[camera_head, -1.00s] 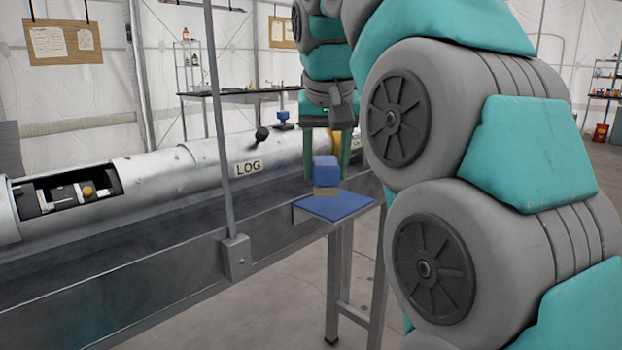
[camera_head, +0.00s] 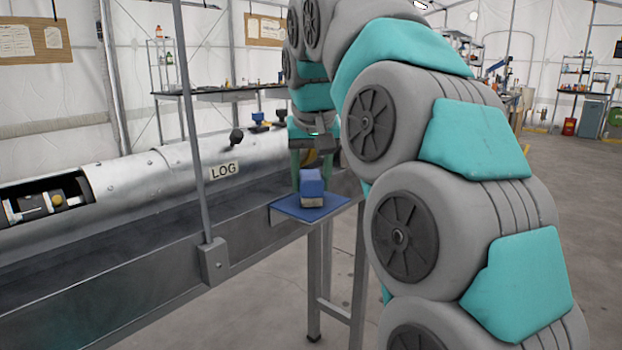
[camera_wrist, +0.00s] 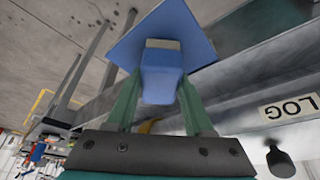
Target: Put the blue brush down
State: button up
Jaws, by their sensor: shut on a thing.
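The blue brush (camera_head: 312,183) has a blue block-shaped top and a pale tan lower part. My gripper (camera_head: 311,172) is shut on it, with a green finger on each side, and holds it upright. It is over the small blue pad (camera_head: 288,209) on the stand beside the metal trough. I cannot tell whether the brush's underside touches the pad. In the wrist view the brush (camera_wrist: 163,78) is between the two fingers (camera_wrist: 160,98), with the blue pad (camera_wrist: 125,43) behind it.
A silver tube labelled LOG (camera_head: 150,172) lies along the trough to the left, with black and blue knobs on top. A thin upright pole (camera_head: 193,130) stands in front of it. A long dark table (camera_head: 215,90) is behind. The floor at right is open.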

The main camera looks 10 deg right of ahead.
aim_at(313, 180)
jog(key=shift+f, duration=0.2)
jog(key=o, duration=1.2)
jog(key=shift+r, duration=0.1)
jog(key=shift+s+r, duration=0.15)
jog(key=shift+r, duration=0.4)
jog(key=p+v, duration=0.2)
jog(key=v, duration=0.4)
jog(key=shift+s+r+p, duration=0.15)
jog(key=shift+r+p, duration=0.1)
jog(key=shift+p, duration=0.05)
jog(key=shift+f, duration=0.15)
